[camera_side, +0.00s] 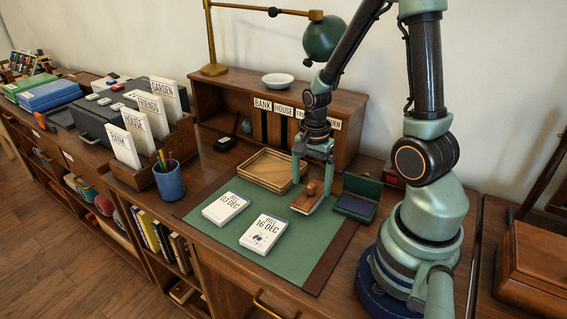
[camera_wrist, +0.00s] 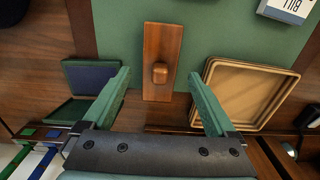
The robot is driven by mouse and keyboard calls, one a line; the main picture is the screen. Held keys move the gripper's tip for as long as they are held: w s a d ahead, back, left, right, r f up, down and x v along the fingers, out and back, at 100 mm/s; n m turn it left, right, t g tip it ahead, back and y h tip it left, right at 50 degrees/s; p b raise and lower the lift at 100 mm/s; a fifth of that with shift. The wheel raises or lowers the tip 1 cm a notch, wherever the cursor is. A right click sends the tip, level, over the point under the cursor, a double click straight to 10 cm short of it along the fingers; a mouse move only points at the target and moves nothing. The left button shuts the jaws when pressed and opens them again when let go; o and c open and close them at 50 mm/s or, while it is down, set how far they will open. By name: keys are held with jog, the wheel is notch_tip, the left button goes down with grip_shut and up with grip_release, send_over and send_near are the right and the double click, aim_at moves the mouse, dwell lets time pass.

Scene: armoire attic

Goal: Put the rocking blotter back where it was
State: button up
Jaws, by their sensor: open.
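The rocking blotter (camera_side: 307,196) is a small wooden block with a round knob. It lies near the far edge of the green desk mat (camera_side: 290,250), between the wooden tray and the ink pad. In the wrist view the blotter (camera_wrist: 161,62) shows from above, lying lengthwise between and ahead of my fingers. My gripper (camera_side: 314,172) is open and empty just above it; in the wrist view the gripper (camera_wrist: 162,97) has both fingers spread wide, clear of the blotter. What lies under the blotter is hidden.
The wooden tray (camera_side: 266,170) stands left of my gripper; the open ink pad (camera_side: 356,203) stands right. Two bill cards (camera_side: 225,208) (camera_side: 263,232) lie on the mat. A pigeonhole shelf (camera_side: 270,112) and a green lamp (camera_side: 322,38) stand behind. A blue pencil cup (camera_side: 168,182) stands left.

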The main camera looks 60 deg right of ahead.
aim_at(311, 185)
notch_tip(311, 185, up, 9)
jog(key=w+a+r+n+t, duration=0.1)
jog(key=a+r+n+t, duration=0.4)
jog(key=a+r+n, duration=0.6)
jog(key=a+n, duration=0.1)
jog(key=n, duration=0.6)
jog(key=shift+w+t, duration=0.3)
jog(key=shift+w, duration=0.05)
